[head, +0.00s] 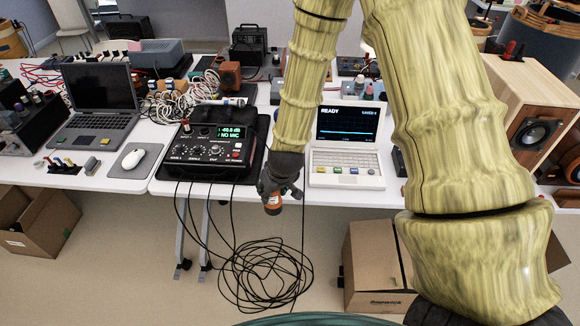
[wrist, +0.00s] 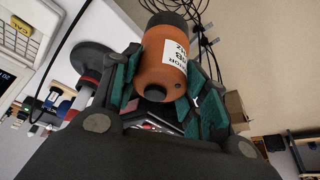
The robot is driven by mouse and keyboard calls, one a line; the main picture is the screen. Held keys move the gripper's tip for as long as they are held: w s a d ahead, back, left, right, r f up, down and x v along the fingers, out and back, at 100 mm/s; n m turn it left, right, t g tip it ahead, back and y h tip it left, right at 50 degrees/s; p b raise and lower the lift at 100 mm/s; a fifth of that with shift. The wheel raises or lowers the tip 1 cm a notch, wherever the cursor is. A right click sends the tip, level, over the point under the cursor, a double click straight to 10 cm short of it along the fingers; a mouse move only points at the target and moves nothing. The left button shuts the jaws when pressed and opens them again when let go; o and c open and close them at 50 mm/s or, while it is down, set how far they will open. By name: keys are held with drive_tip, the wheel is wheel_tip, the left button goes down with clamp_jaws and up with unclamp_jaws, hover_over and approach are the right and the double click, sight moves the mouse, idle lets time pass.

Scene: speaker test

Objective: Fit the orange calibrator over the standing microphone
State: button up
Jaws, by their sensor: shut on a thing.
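The orange calibrator (head: 273,203), with a dark end and a white label, is in my gripper (head: 277,190). In the head view my gripper appears between the sound meter and the white laptop, at the table's front edge. A dark round disc (wrist: 76,58) with a red and pale post shows left of my gripper in the wrist view. It may be the standing microphone's stand; I cannot tell. My arm hides part of the table.
The black meter (head: 212,140) reads "NO MIC" left of my gripper. The white laptop (head: 346,160) stands to the right. Coiled cables (head: 265,272) lie below on the floor, beside a cardboard box (head: 375,270). A wooden speaker (head: 535,130) stands far right.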

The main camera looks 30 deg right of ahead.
drive_tip(key=s+a+f, duration=0.2)
drive_tip(key=a, duration=0.4)
drive_tip(key=shift+s+a+f+m, duration=0.25)
drive_tip(key=shift+a+f+m, duration=0.1)
drive_tip(key=shift+f+m, duration=0.05)
drive_tip(key=shift+d, duration=0.1)
